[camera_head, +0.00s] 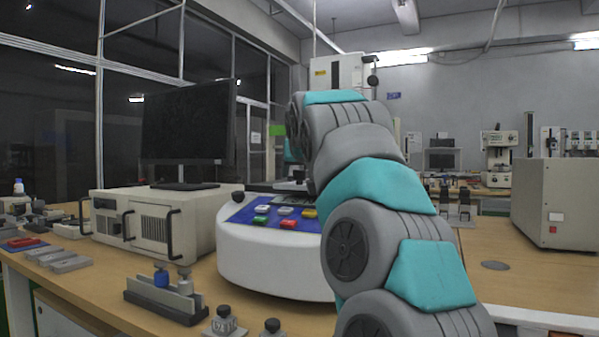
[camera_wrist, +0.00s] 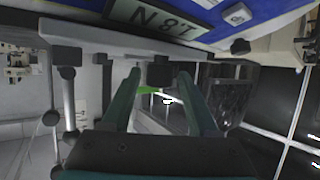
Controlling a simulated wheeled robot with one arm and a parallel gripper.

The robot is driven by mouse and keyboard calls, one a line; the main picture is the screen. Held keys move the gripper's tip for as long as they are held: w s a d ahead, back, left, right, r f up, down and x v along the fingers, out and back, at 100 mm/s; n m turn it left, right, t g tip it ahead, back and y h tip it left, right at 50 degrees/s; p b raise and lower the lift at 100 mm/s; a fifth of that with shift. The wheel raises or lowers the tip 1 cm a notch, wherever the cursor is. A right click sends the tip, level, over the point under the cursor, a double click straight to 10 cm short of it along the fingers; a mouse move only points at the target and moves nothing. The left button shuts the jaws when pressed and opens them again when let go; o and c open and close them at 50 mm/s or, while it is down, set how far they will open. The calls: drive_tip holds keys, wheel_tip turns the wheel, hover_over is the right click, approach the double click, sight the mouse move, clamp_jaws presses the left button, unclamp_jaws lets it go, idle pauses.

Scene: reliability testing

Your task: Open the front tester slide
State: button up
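The tester (camera_head: 275,262) is a rounded white machine with a blue panel of coloured buttons, on the wooden bench in the head view. In the wrist view, its display and blue panel (camera_wrist: 265,12) lie along the top, with a pale grey front part (camera_wrist: 100,38) below. A dark square knob (camera_wrist: 159,71) sticks out there. I cannot tell for certain that it belongs to the slide. My gripper (camera_wrist: 159,76) has two teal fingers, spread apart on either side of the knob with visible gaps. In the head view my arm hides the tester's right side, and the gripper cannot be made out.
A monitor (camera_head: 187,124) stands on a beige instrument box (camera_head: 150,222) at the left. A small vise-like fixture (camera_head: 166,298) and black-knobbed weights (camera_head: 224,322) are near the front bench edge. A beige cabinet (camera_head: 555,205) stands at the right. Some bench top (camera_head: 490,245) beside it is clear.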

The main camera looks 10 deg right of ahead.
drive_tip(key=shift+o, duration=0.3)
drive_tip(key=v, duration=0.7)
drive_tip(key=shift+s, duration=0.4)
drive_tip(key=shift+r, duration=0.25)
